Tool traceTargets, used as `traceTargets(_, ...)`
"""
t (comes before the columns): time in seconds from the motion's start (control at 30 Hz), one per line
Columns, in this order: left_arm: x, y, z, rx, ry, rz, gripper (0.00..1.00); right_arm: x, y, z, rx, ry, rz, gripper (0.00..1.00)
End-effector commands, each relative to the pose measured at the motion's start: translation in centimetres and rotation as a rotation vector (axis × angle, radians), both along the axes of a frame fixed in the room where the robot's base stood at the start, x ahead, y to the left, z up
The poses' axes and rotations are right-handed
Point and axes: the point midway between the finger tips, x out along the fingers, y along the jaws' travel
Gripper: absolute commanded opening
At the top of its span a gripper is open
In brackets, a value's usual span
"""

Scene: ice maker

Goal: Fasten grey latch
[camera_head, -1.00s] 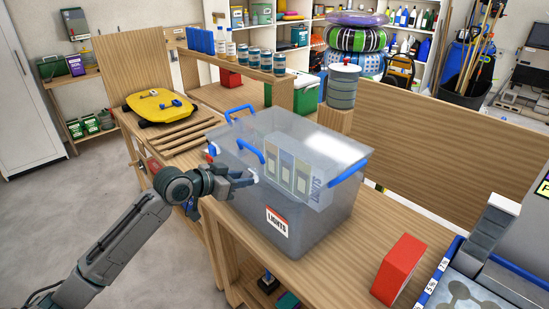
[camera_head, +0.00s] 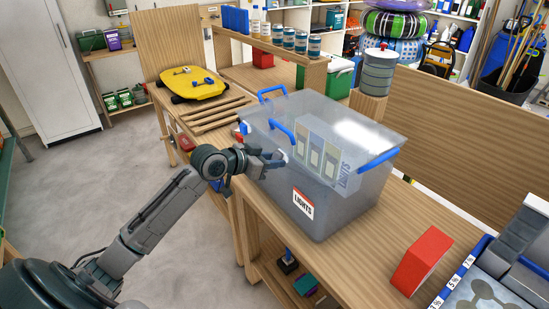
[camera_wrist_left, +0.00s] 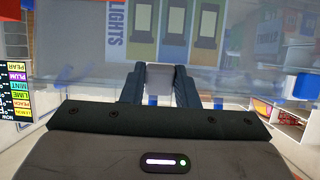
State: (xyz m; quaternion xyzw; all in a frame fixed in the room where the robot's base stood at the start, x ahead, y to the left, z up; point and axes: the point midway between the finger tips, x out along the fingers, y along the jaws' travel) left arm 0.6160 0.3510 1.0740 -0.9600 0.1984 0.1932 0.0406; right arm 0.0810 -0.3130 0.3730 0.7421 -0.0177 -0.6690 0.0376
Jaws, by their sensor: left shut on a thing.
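A translucent storage bin (camera_head: 335,205) with a LIGHTS label and blue handles stands on the wooden bench, its lid on top. My left gripper (camera_head: 279,159) reaches in from the left to the bin's near left side. In the left wrist view, the dark fingers (camera_wrist_left: 160,88) are shut on a small pale grey piece, apparently the grey latch (camera_wrist_left: 160,78), in front of the bin wall. The fingers hide most of the latch in the head view. The bin holds boxes printed LIGHTS (camera_head: 322,158). My right gripper is out of view.
A red block (camera_head: 422,260) and a blue-edged tray (camera_head: 462,275) lie at the right of the bench. A yellow scooter board (camera_head: 198,83) and wooden slats (camera_head: 215,115) lie to the left. Open floor lies left of the bench.

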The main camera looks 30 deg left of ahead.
Motion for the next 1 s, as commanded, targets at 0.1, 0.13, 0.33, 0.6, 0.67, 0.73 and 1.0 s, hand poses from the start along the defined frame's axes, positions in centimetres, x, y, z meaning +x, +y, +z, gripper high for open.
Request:
traceTargets(0.1,0.0,0.0,-0.1,-0.002,0.001,0.001,0.14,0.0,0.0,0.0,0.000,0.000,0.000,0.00)
traceTargets(0.13,0.0,0.0,-0.1,-0.002,0.001,0.001,0.14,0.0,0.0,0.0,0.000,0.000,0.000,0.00)
traceTargets(0.33,0.0,0.0,0.0,-0.001,-0.001,0.000,0.49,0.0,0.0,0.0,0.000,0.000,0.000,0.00)
traceTargets(0.6,-0.2,0.1,0.2,0.000,0.000,0.000,0.49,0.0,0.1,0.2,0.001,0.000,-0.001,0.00)
traceTargets(0.67,-0.5,0.3,0.4,0.002,0.000,0.001,0.49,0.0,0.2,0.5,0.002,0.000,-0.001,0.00)
traceTargets(0.73,-1.1,0.5,0.7,0.003,0.001,0.000,0.49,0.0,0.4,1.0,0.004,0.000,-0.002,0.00)
traceTargets(1.0,-3.5,1.5,1.9,0.004,0.002,0.000,0.49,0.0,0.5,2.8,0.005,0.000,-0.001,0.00)
